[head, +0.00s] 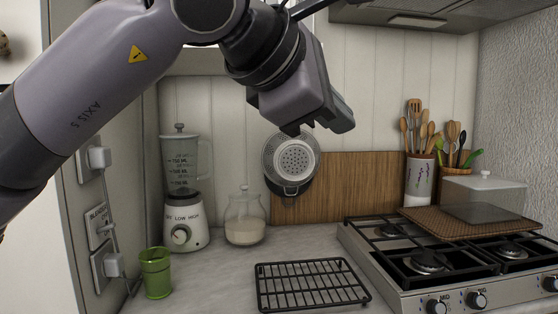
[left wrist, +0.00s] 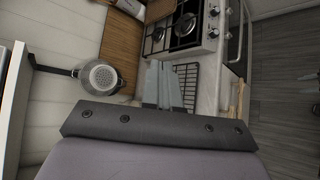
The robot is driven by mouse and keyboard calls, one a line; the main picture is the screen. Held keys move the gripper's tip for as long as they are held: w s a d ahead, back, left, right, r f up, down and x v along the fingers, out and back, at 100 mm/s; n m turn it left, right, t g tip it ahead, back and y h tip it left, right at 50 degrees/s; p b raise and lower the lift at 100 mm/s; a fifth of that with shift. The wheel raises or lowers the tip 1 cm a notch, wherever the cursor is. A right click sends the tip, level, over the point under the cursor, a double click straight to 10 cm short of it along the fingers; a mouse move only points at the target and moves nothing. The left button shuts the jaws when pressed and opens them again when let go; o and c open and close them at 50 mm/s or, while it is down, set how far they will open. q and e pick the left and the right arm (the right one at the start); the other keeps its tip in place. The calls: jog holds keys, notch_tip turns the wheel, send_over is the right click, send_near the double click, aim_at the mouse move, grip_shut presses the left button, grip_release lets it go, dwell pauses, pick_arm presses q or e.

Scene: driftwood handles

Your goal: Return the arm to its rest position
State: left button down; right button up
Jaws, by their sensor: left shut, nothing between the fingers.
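My left arm comes in from the upper left of the head view and is raised high in front of the wall. My left gripper (head: 318,128) is at the end of this arm, above the counter and in front of the hanging strainer. In the left wrist view the gripper's fingers (left wrist: 163,86) are together with nothing between them. The gripper is apart from the counter. My right gripper is in neither view.
A blender (head: 182,235), a glass jar (head: 245,222) and a green cup (head: 155,272) stand on the counter's left. A strainer (head: 292,158) hangs on the wall. A black rack (head: 310,285) lies in front. The gas stove (head: 425,268) and clear box (head: 485,197) are right.

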pick_arm(q)
jog(key=s+d+f+n+g+h+p, duration=0.1)
jog(key=s+d+f+n+g+h, duration=0.1)
jog(key=f+g+h, duration=0.3)
jog(key=s+d+f+n+g+h, duration=0.1)
jog(key=d+f+n+g+h, duration=0.1)
jog(key=f+n+g+h, duration=0.25)
jog(key=w+a+f+n+t+y+p, duration=0.1)
jog(key=w+a+f+n+t+y, duration=0.15)
jog(key=a+f+n+t, duration=0.6)
jog(key=w+a+f+n+t+y, duration=0.25)
jog(key=a+f+n+t, duration=0.2)
jog(key=f+n, duration=0.75)
jog(key=w+a+f+n+t+y+p, duration=0.1)
jog(key=w+a+f+n+t+y, duration=0.35)
jog(key=n, duration=1.05)
jog(key=s+a+f+n+g+y, duration=0.3)
jog(key=s+a+f+n, duration=0.3)
jog(key=s+f, duration=0.5)
jog(key=s+a+f+n+g+y+p, duration=0.1)
jog(key=s+a+f+n+g+y, duration=0.2)
jog(key=s+a+f+n, duration=0.3)
jog(key=s+a+f, duration=0.1)
jog(key=s+f, duration=0.4)
jog(key=f, duration=0.5)
jog(key=shift+s+f+n+g+y, duration=0.2)
jog(key=shift+f+n+g+y, duration=0.1)
jog(key=shift+f+n+g, duration=0.1)
